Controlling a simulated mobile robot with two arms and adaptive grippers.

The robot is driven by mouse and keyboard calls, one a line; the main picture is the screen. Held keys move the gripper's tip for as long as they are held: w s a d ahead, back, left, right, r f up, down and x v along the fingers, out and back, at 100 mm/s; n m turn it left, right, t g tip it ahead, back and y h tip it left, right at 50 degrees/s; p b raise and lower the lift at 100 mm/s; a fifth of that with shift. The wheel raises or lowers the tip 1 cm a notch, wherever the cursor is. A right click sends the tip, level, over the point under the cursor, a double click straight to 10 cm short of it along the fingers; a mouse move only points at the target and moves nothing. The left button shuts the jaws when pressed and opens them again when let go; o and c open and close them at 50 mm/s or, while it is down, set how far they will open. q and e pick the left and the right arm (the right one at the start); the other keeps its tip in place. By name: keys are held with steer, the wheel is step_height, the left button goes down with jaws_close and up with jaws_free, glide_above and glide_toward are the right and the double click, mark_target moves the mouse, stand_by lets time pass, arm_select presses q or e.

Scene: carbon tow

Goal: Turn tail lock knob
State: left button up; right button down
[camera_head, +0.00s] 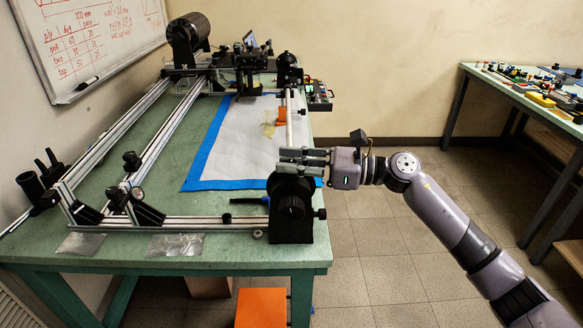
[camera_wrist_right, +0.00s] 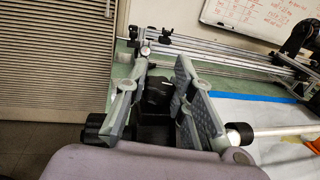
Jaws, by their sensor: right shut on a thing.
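The black tailstock (camera_head: 291,222) stands at the near right corner of the green table, with a round black handwheel (camera_head: 291,207) on its front and a small black knob (camera_head: 320,213) on its right side. My right gripper (camera_head: 295,157) comes in from the right, level, with its fingers across the top of the tailstock. In the right wrist view my right gripper (camera_wrist_right: 160,75) has a black knob (camera_wrist_right: 156,92) with a small light mark between its fingers, and it is shut on this knob. The fingers hide that knob in the head view. My left gripper is not in view.
A white rod (camera_head: 289,115) runs from the tailstock to the far headstock (camera_head: 288,70). A blue-edged white sheet (camera_head: 235,150) lies on the green table (camera_head: 100,258). Metal rails (camera_head: 170,140) stand left of it. The floor (camera_head: 400,285) on the right is clear.

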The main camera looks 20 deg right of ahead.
steer(key=c, duration=1.3)
jaws_free()
steer(key=shift+c, duration=0.2)
steer(key=v, duration=1.2)
steer(key=shift+w, duration=0.1)
